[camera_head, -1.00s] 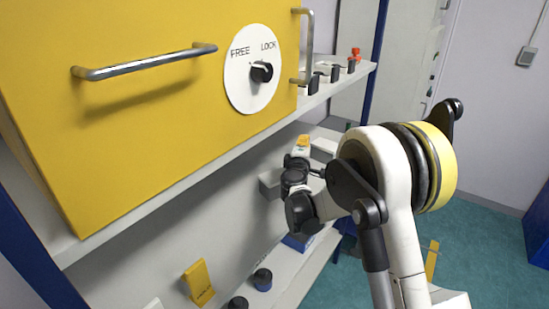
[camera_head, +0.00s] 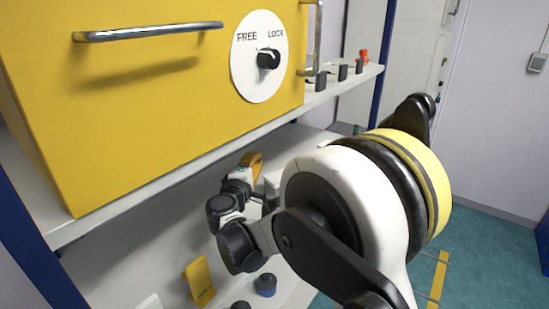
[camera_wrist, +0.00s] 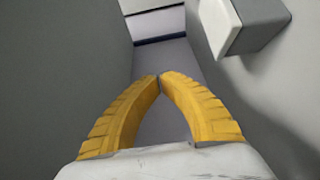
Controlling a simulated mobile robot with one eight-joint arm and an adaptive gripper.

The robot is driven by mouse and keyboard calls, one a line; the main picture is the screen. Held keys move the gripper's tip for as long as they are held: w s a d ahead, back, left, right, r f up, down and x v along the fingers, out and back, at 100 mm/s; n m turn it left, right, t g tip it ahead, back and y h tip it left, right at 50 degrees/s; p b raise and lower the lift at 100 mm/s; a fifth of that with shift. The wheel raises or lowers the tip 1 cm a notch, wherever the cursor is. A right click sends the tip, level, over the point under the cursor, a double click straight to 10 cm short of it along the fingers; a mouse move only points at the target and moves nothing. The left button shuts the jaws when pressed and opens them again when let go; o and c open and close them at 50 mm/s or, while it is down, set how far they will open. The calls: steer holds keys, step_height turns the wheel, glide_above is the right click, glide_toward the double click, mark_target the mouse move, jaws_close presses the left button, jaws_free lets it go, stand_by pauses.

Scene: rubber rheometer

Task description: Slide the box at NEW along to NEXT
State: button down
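My gripper (camera_wrist: 160,77) has two yellow ribbed fingers whose tips meet in the wrist view, with nothing seen between them. In the head view its yellow end (camera_head: 253,160) is above the lower shelf, below the yellow cabinet. A pale block-shaped thing (camera_wrist: 252,22) stands at the upper right of the wrist view, apart from the fingers; I cannot tell whether it is the task's box. In the head view a pale grey shape (camera_head: 272,180) shows just right of my gripper, partly hidden by my arm. No NEW or NEXT label is readable.
A yellow cabinet (camera_head: 130,110) with metal handles and a FREE/LOCK knob (camera_head: 268,58) overhangs the lower shelf. On that shelf are a yellow card (camera_head: 200,281) and a dark round knob with a blue base (camera_head: 265,285). Small dark items and a red one (camera_head: 363,57) stand on the upper shelf.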

steer(key=f+b, duration=0.1)
steer(key=f, duration=0.4)
steer(key=f+b, duration=0.2)
steer(key=f, duration=0.3)
steer(key=shift+w+d+b, duration=0.15)
steer(key=shift+d+b, duration=0.05)
steer(key=shift+b, duration=0.1)
steer(key=shift+w+d+r+b, duration=0.1)
steer(key=shift+w+d+b, duration=0.15)
steer(key=shift+d, duration=0.25)
